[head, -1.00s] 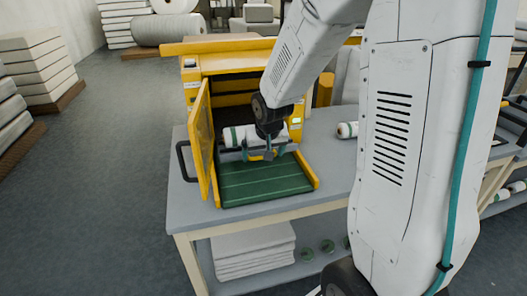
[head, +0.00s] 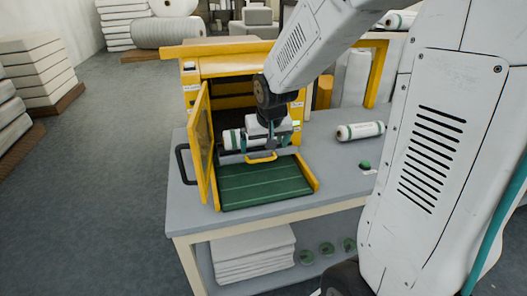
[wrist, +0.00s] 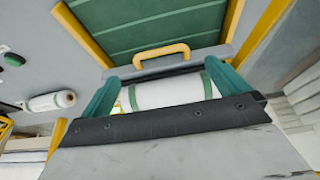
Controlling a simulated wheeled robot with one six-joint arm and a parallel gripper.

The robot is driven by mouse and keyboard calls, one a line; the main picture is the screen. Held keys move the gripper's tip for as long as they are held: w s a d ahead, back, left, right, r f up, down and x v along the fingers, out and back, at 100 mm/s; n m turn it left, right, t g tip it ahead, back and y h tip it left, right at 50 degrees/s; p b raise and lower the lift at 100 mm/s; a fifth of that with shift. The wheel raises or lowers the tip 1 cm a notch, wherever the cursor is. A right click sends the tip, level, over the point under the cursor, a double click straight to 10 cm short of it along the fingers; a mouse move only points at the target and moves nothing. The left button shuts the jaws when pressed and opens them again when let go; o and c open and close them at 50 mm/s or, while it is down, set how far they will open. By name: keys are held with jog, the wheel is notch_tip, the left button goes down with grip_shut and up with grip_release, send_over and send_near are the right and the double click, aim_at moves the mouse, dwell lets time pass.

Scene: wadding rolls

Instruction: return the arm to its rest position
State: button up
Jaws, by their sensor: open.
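My gripper (head: 260,146) is in front of the opening of the yellow machine (head: 232,64), over the back of its green tray. Its two teal fingers are spread apart in the wrist view (wrist: 165,88). A white roll with green bands (head: 233,138) lies at the machine's mouth, partly hidden behind my gripper. In the wrist view the roll (wrist: 168,93) shows between the fingers. I cannot tell whether they touch it. My arm bends over the table from the right.
A yellow-framed door (head: 200,140) stands open left of the green tray (head: 262,184), which has a yellow handle (head: 261,157). Another roll (head: 360,131) and a green disc (head: 365,164) lie on the grey table (head: 325,172) at right. Floor at left is clear.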

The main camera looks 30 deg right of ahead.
jog(key=shift+v, duration=0.85)
jog(key=shift+s, duration=0.1)
jog(key=s+a+r+n+g, duration=0.1)
jog(key=s+a+r, duration=0.3)
jog(key=s, duration=0.8)
jog(key=s+a+r+n+g+y, duration=0.1)
jog(key=s+a+r, duration=0.3)
jog(key=s, duration=0.9)
jog(key=shift+a+n+g, duration=0.5)
jog(key=shift+a+n, duration=0.3)
jog(key=shift+a, duration=0.05)
